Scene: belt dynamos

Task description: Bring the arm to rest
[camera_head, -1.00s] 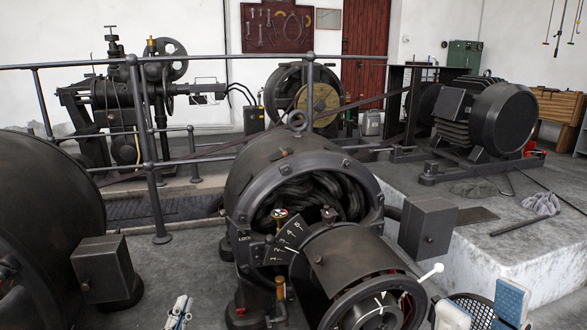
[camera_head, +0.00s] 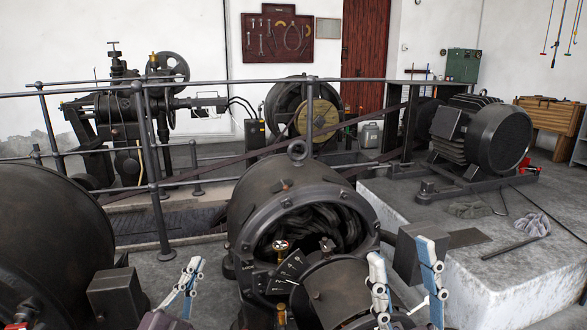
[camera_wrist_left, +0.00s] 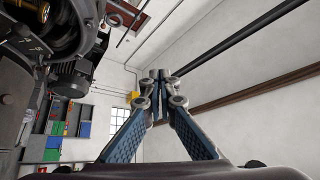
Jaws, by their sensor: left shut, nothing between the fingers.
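My left gripper (camera_head: 194,266) is low in the head view, left of the open-fronted dynamo (camera_head: 285,195). Its blue-and-white fingers are shut and hold nothing. In the left wrist view the fingertips (camera_wrist_left: 158,78) meet, with white wall behind them. My right gripper (camera_head: 402,250) is at the lower right, in front of the dynamo's right side. Its two blue fingers stand apart, pointing up. The numbered dial (camera_head: 288,272) is between the two grippers.
A large dark machine (camera_head: 45,245) fills the left edge, with a grey box (camera_head: 117,297) beside it. A stone plinth (camera_head: 470,290) with a motor (camera_head: 480,135) stands at right. A railing (camera_head: 225,83) crosses behind. The air above the dynamo is clear.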

